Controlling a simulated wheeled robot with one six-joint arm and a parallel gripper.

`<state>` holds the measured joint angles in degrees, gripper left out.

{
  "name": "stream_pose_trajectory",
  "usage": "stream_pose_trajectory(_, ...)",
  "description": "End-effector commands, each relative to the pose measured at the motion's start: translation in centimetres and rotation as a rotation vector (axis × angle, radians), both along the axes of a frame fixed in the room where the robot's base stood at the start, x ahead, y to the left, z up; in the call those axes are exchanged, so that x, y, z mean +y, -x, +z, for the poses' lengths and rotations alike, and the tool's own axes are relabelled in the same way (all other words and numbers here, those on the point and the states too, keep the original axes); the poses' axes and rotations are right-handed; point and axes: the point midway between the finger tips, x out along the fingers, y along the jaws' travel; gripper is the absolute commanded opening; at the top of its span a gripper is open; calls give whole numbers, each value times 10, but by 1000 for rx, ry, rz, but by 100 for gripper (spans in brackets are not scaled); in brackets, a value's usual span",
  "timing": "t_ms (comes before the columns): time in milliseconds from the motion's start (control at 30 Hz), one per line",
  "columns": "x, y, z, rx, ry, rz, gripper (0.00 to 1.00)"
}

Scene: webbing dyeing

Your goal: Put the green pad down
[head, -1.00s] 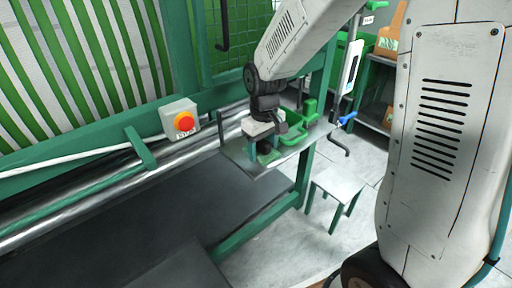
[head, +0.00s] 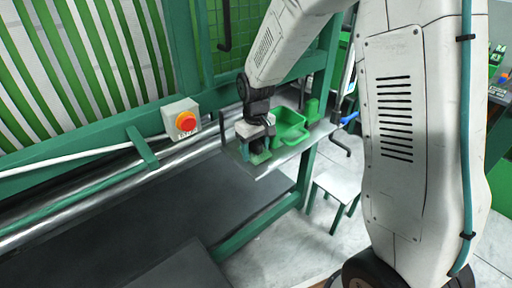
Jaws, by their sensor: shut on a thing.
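My gripper (head: 256,148) hangs over the left part of a small metal shelf (head: 268,172) fixed to the green machine frame. It points down and is shut on the green pad (head: 259,157), of which only a small part shows below the fingers. The pad is low, close to the shelf surface; I cannot tell whether it touches it. The fingers and wrist hide most of the pad.
A green tray (head: 291,128) stands on the shelf just right of my gripper, with a green upright item (head: 311,108) behind it. A red button box (head: 182,120) is on the frame to the left. A small stool (head: 338,187) stands below.

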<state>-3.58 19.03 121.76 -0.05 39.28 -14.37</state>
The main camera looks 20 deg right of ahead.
Motion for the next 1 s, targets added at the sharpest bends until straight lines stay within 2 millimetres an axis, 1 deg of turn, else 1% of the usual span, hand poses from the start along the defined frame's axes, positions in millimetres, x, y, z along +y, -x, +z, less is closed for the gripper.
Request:
stream_pose_trajectory(333,0,2,-13,6,1,0,25)
stream_pose_trajectory(367,0,2,-14,6,1,0,64)
stream_pose_trajectory(400,0,2,-14,7,1,0,75)
stream_pose_trajectory(433,0,3,-14,7,0,0,83)
stream_pose_trajectory(1000,4,3,-15,8,-2,3,82)
